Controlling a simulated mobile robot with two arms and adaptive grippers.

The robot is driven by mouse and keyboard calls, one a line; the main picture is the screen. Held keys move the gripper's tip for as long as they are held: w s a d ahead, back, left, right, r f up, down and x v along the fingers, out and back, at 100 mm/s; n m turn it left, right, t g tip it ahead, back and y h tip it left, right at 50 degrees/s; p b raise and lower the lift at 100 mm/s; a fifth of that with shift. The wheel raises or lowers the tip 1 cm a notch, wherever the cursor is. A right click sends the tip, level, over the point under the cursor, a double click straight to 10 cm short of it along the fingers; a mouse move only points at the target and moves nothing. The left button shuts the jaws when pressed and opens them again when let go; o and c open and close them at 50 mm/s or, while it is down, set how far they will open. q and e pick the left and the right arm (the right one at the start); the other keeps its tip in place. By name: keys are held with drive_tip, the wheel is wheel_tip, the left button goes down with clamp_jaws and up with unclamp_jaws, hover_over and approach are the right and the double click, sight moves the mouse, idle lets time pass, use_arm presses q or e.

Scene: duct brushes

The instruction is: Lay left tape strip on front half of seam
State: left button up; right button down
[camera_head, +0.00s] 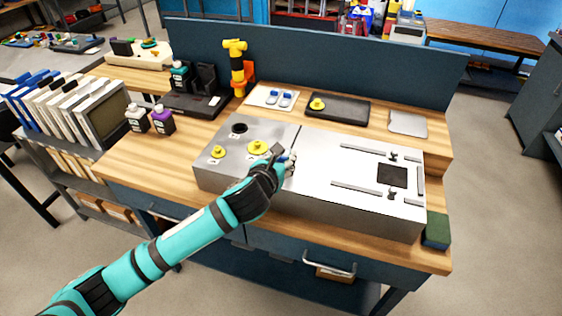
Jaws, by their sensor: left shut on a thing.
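A metal duct box (325,188) lies on the wooden workbench, with a thin dark seam (298,134) running across its top. My left gripper (289,160) is over the box top, right at the seam, and hides the seam's nearer part. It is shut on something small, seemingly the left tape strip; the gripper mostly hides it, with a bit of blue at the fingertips. I cannot tell whether the strip touches the metal. My right gripper is not in view.
Yellow knobs (258,147) stand on the box left of the gripper. Grey rails (365,147) and a dark square opening (392,176) are on its right. Behind are a white pad with blue pieces (258,96), a black tray (345,113) and a grey plate (408,124).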

use_arm(q)
drive_tip(key=shift+f, duration=0.7)
drive_tip(key=shift+f, duration=0.1)
drive_tip(key=o, duration=0.8)
drive_tip(key=shift+s, duration=0.15)
drive_tip(key=v, duration=1.2)
drive_tip(key=shift+b, duration=0.3)
drive_tip(key=shift+w, duration=0.2)
